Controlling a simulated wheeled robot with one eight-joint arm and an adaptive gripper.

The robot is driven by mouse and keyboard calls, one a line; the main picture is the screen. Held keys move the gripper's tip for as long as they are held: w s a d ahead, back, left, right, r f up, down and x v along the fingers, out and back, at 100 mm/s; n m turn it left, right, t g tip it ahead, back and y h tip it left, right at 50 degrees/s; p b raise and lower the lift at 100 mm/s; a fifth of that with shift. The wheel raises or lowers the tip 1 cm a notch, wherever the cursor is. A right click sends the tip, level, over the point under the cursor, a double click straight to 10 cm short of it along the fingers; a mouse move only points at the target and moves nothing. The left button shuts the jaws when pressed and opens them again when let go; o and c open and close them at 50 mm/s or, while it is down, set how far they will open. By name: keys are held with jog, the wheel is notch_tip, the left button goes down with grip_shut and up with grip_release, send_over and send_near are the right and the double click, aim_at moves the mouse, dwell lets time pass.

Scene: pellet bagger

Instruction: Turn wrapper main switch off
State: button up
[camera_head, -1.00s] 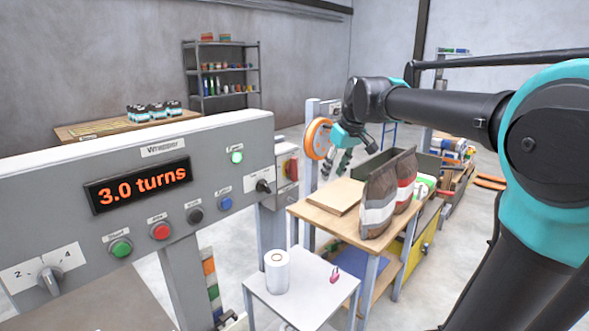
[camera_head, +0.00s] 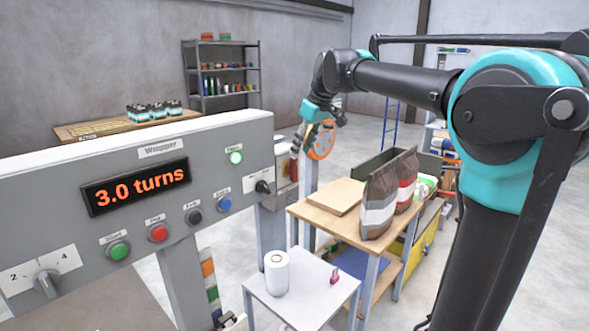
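The wrapper panel (camera_head: 230,133) is a grey cabinet labelled "Wrapper" at the left. Its orange display (camera_head: 137,186) reads "3.0 turns", and a green lamp (camera_head: 236,157) is lit. A red rotary switch (camera_head: 293,168) is on a grey box at the panel's right side and looks like the main switch. Its handle position is too small to tell. My gripper (camera_head: 299,143) hangs from the teal wrist just above the red switch, fingers pointing down. Its fingers overlap the switch's top edge in the picture. I cannot tell contact or finger opening.
An orange disc (camera_head: 321,140) on a grey post stands just right of my gripper. A black selector (camera_head: 262,187) and several push buttons sit on the panel front. A wooden table (camera_head: 322,215) with bags and a white table (camera_head: 312,300) with a roll stand below.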

aim_at(297, 162)
jog(key=x, duration=0.8)
jog(key=shift+a+f, duration=0.1)
jog(key=shift+f, duration=0.1)
jog(key=shift+c, duration=0.5)
